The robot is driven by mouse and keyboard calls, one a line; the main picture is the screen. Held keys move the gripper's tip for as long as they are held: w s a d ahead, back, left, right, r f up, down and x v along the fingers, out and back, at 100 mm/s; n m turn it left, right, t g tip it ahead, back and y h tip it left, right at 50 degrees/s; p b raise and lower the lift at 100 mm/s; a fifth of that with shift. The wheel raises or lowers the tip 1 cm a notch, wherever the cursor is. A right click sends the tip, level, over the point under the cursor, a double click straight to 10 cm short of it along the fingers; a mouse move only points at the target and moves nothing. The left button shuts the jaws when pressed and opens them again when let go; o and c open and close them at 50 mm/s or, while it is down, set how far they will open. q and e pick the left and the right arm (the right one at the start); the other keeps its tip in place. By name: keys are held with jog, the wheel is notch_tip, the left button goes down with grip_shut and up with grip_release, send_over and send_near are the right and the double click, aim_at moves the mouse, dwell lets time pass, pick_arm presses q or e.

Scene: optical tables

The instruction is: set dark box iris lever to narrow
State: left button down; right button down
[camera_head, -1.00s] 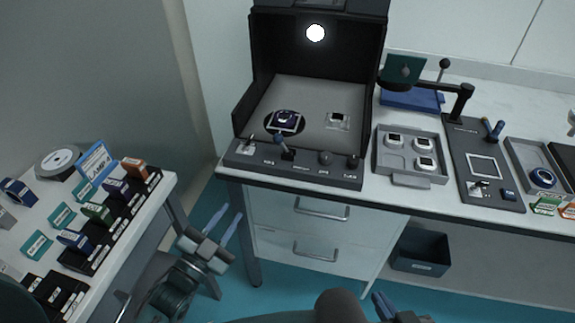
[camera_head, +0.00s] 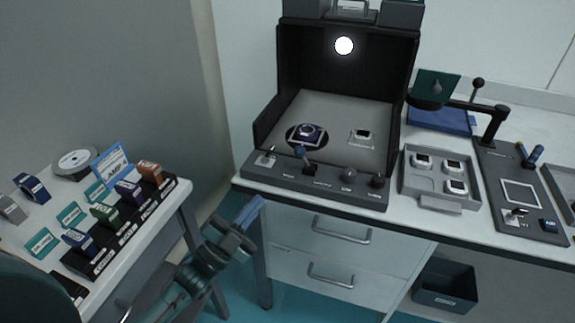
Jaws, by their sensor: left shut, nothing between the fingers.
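The dark box (camera_head: 299,62) is a black open-fronted cabinet on the bench, with a round white light inside. My left gripper (camera_head: 257,203) is shut and empty, below and left of the strip, near the bench's front edge. My right gripper is out of view.
A grey tray (camera_head: 411,188) stands to the right. A side table (camera_head: 188,190) with several coloured blocks is at the left.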

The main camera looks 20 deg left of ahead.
aim_at(288, 179)
pick_arm(q)
jog(key=x, duration=1)
jog(key=shift+w+r+p, duration=0.1)
jog(key=shift+p, duration=0.3)
jog(key=shift+w+d+r, duration=0.25)
jog(key=shift+w+d, duration=0.05)
jog(key=shift+w, duration=0.25)
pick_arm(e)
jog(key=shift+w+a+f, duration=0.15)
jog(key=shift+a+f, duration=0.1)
pick_arm(q)
jog(key=shift+r, duration=0.1)
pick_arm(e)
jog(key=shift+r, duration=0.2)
pick_arm(q)
jog(key=shift+m+p, duration=0.35)
jog(key=shift+m, duration=0.05)
